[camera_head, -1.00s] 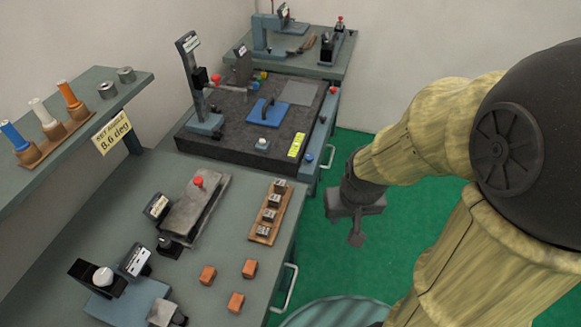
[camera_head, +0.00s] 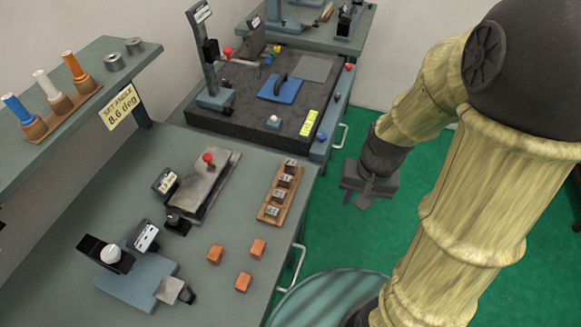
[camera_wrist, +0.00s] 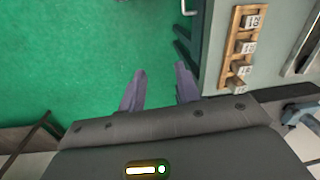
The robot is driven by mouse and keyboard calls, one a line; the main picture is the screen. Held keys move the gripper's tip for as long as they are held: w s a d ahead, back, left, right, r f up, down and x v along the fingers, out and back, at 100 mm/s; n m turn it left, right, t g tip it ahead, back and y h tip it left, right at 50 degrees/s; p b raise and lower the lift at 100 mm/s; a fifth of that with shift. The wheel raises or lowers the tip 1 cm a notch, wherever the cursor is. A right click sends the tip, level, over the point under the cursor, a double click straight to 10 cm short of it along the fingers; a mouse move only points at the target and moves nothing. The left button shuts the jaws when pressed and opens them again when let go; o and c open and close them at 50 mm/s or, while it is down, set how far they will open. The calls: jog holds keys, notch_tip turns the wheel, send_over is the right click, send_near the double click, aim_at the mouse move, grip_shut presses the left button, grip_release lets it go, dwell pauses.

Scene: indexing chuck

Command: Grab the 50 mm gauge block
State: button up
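Several small grey gauge blocks with printed labels stand in a row on a wooden rack (camera_head: 266,208) near the right edge of the front bench. The labels are too small to tell which block is the 50 mm one. My gripper (camera_head: 364,195) hangs over the green floor, right of the bench and apart from the rack. In the wrist view my gripper (camera_wrist: 161,70) has its two fingers spread with nothing between them.
Orange blocks (camera_head: 243,282) lie on the bench below the rack. A grey plate fixture with a red knob (camera_head: 208,158) stands left of it. A bench handle (camera_head: 291,268) juts from the right edge. A dark granite plate (camera_head: 240,121) lies behind. Floor around my gripper is clear.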

notch_tip(320, 180, down, 6)
jog(key=a+r+m+g+y, duration=0.1)
jog(key=a+m+g+y, duration=0.15)
jog(key=m+y, duration=0.2)
jog(key=m+t+y+b, duration=0.2)
jog(key=m+t+y, duration=0.6)
jog(key=m+y, duration=0.45)
send_near(296, 166)
jog(key=s+d+m+h, duration=0.1)
jog(key=s+d+m, duration=0.1)
jog(key=d, duration=0.1)
jog(key=shift+d+r+t, duration=0.25)
jog(key=shift+d+r, duration=0.05)
jog(key=shift+r, duration=0.15)
jog(key=p+x, duration=0.3)
jog(key=x, duration=0.8)
jog(key=shift+a, duration=0.25)
jog(key=shift+w+a, duration=0.2)
jog(key=shift+a, duration=0.15)
